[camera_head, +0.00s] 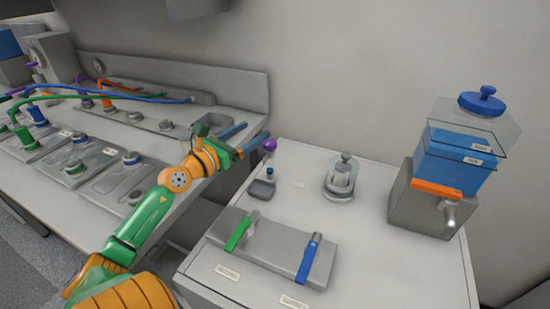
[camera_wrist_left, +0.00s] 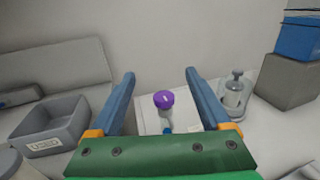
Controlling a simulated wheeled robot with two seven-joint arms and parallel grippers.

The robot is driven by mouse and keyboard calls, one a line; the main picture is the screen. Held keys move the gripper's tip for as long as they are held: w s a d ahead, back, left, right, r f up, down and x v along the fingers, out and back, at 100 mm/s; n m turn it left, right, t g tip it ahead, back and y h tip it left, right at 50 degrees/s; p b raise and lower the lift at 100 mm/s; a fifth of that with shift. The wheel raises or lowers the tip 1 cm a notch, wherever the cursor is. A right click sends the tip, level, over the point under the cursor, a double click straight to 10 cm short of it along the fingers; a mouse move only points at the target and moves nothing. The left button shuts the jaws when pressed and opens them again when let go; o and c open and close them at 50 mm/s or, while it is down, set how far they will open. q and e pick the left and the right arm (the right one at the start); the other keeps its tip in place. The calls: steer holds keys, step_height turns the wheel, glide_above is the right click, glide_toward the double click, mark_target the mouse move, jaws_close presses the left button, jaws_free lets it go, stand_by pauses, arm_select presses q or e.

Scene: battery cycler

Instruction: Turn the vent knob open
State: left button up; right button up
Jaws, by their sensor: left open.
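A round purple knob (camera_head: 269,145) stands on a short post on the grey cabinet top, near its back left corner. No label shows that it is the vent knob. In the left wrist view the purple knob (camera_wrist_left: 163,99) sits between the two blue fingers, farther off and apart from them. My left gripper (camera_head: 256,132) is open and empty, just left of the knob in the head view. Its fingers also show in the left wrist view (camera_wrist_left: 160,73). A small blue part (camera_head: 270,170) sits below the knob. My right gripper is out of view.
A glass jar (camera_head: 341,180) and a block with green and blue handles (camera_head: 268,247) stand on the cabinet. A blue-filled tank with a blue lid (camera_head: 482,100) is at the right. A grey bin (camera_wrist_left: 52,125) lies left of the gripper. Cabled fixtures fill the left bench.

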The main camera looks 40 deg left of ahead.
mark_target(265, 147)
arm_select(q)
steer(key=f+b, duration=0.1)
steer(key=f, duration=0.1)
steer(key=f+b, duration=0.2)
steer(key=f, duration=0.1)
steer(key=w+f+b, duration=0.1)
steer(key=f+b, duration=0.1)
steer(key=shift+w+f, duration=0.1)
steer(key=shift+f, duration=0.25)
steer(key=shift+w+r, duration=0.2)
steer(key=shift+w+a, duration=0.15)
steer(key=shift+w, duration=3.05)
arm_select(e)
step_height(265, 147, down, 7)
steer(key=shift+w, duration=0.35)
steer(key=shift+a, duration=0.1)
